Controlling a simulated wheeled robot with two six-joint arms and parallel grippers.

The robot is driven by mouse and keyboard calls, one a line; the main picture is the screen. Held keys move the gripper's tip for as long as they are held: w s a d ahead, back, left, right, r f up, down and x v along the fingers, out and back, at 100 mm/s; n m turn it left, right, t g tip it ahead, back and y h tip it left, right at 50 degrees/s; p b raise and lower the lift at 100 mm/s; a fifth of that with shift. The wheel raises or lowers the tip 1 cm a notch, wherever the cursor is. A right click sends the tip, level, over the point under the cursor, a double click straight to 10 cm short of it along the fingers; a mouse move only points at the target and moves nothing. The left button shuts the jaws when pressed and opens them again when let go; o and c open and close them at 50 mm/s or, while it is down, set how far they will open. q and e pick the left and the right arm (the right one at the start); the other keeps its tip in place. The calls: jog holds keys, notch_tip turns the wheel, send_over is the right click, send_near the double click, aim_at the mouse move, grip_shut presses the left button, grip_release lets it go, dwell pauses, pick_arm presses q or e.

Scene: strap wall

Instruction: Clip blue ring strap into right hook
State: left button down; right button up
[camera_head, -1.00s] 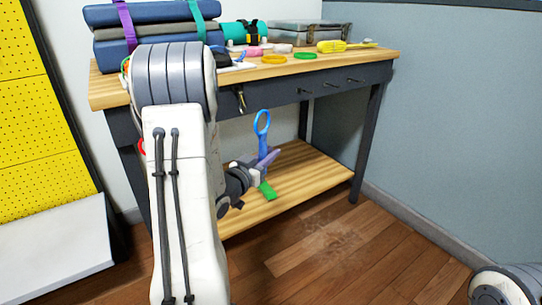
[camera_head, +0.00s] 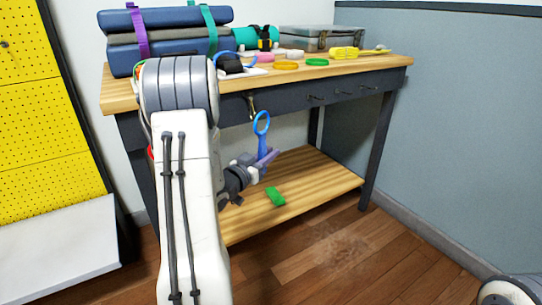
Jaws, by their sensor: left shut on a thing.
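The blue ring strap (camera_head: 262,124) hangs upright, its round ring at the top and its lower part in my left gripper (camera_head: 262,161). My left gripper is shut on the strap, in front of the workbench and above its lower shelf. A small dark fitting (camera_head: 4,44), perhaps a hook, shows at the left edge on the yellow pegboard; I cannot tell if it is the right hook. The strap is well apart from the pegboard. My right gripper is out of view.
The workbench top (camera_head: 385,68) holds stacked blue pads (camera_head: 170,17), a grey case (camera_head: 310,38), an orange ring (camera_head: 286,66) and a green ring (camera_head: 317,62). A green piece (camera_head: 276,197) lies on the lower shelf (camera_head: 320,182).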

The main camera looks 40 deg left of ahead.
pick_arm(q)
jog(key=shift+w+a+f+b, duration=0.3)
jog(key=shift+a+f, duration=0.1)
jog(key=shift+a, duration=0.4)
jog(key=shift+w+a+f+b, duration=0.25)
jog(key=shift+a+f, duration=0.2)
jog(key=shift+a, duration=0.3)
jog(key=shift+w+a+f+b, duration=0.2)
jog(key=shift+w+a+f, duration=0.2)
jog(key=shift+a, duration=0.4)
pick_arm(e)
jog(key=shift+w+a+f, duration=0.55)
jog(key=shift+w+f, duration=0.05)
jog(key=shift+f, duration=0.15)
pick_arm(q)
jog(key=shift+f, duration=0.1)
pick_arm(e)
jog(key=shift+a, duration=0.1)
pick_arm(q)
jog(key=c, duration=0.8)
grip_release()
jog(key=shift+o, duration=0.2)
jog(key=shift+s, duration=0.1)
